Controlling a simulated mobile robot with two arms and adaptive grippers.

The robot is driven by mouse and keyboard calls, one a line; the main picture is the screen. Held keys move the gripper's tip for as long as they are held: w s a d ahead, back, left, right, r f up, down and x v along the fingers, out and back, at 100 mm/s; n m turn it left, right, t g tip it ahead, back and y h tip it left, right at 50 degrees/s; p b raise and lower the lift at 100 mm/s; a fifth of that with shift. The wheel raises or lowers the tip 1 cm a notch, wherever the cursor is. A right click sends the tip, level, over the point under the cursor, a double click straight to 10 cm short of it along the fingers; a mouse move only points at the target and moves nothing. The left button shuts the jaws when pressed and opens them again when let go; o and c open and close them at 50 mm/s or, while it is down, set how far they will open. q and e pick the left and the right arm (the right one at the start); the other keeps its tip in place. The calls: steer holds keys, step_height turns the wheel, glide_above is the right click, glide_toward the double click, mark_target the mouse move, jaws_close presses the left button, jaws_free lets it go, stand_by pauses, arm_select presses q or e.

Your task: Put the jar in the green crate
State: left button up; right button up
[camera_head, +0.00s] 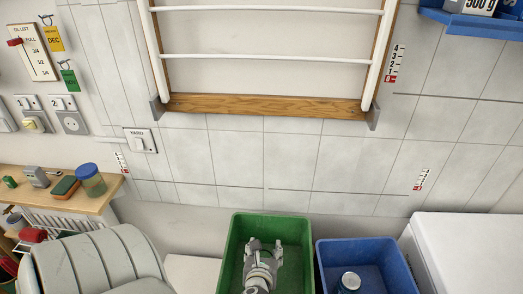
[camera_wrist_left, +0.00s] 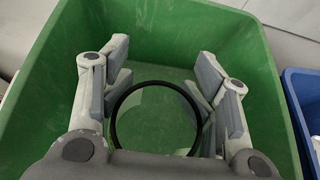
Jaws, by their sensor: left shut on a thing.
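The green crate (camera_head: 232,262) stands on the floor at the bottom middle of the head view, and its wall (camera_wrist_left: 190,22) surrounds my gripper in the left wrist view. My left gripper (camera_head: 264,249) is over the crate's opening, fingers pointing down into it. It is shut on a see-through round jar with a dark rim (camera_wrist_left: 113,116), which shows between the fingers (camera_wrist_left: 155,95) in the left wrist view. Green shows through the jar. I cannot tell whether its base touches the crate floor. My right gripper is not in view.
A white box-like unit (camera_head: 470,250) is at the right. A wooden counter (camera_head: 95,203) at the left holds a blue-lidded jar (camera_head: 91,180) and small items.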

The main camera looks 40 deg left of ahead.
arm_select(q)
steer(key=shift+w+a+f, duration=0.65)
steer(key=shift+a+f, duration=0.25)
steer(key=shift+f, duration=0.7)
steer(key=shift+w+a+f, duration=0.65)
steer(key=shift+a+f, duration=0.3)
steer(key=shift+f, duration=0.7)
steer(key=shift+w+a+f, duration=0.65)
steer(key=shift+a+f, duration=0.25)
steer(key=shift+f, duration=0.7)
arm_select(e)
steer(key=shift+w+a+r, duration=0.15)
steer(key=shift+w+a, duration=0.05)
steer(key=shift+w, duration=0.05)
arm_select(q)
steer(key=shift+f, duration=0.25)
steer(key=o, duration=1.2)
steer(key=shift+r, duration=0.1)
steer(key=shift+o, duration=0.2)
steer(key=shift+r, duration=0.15)
